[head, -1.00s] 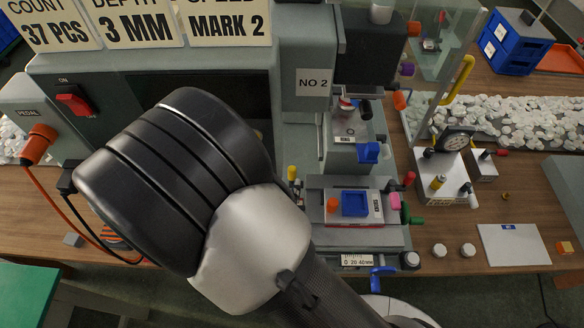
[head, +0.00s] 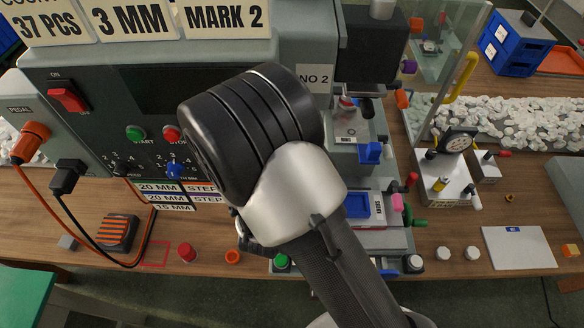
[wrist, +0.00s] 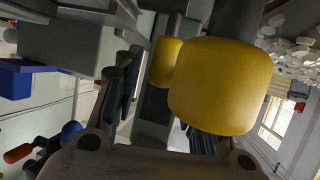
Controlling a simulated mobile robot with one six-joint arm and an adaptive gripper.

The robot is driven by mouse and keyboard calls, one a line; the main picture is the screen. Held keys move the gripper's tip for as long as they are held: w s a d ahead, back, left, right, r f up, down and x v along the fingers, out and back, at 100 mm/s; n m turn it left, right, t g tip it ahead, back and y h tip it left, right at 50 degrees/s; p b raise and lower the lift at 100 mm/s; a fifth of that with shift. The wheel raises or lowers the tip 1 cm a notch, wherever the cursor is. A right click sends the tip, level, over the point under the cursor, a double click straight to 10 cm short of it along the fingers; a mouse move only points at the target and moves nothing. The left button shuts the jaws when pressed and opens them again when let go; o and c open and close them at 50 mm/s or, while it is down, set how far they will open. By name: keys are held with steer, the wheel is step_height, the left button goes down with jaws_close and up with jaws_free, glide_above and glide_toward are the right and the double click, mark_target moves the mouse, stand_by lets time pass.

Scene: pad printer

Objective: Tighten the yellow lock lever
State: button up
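In the wrist view a large yellow knob (wrist: 220,88) on a dark stem is close to the camera and covers part of the right finger. A smaller-looking yellow cylinder (wrist: 164,62) on a grey post shows behind it. I cannot tell for certain which belongs to the lock lever. My gripper (wrist: 160,105) appears open, with its left finger clear of the yellow parts; contact on the right is hidden. In the head view my gripper (head: 250,238) is mostly behind my wrist, and the lever is hidden by my arm.
The pad printer's panel has a red switch (head: 69,99), a green start button (head: 135,133) and a blue knob (head: 176,170). A blue-topped fixture (head: 357,205) sits right of my arm. A gauge block (head: 446,165) and white caps (head: 443,252) stand farther right.

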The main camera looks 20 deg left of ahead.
jaws_close()
stand_by(0.4)
steer(key=shift+f, duration=0.1)
steer(key=shift+f+b, duration=0.1)
steer(key=shift+b, duration=0.65)
steer(key=shift+s+d+t+b, duration=0.1)
steer(key=shift+s+t+b, duration=0.45)
steer(key=shift+b, duration=0.35)
steer(key=shift+w+r, duration=0.1)
steer(key=shift+r, duration=0.1)
steer(key=shift+o, duration=0.7)
jaws_free()
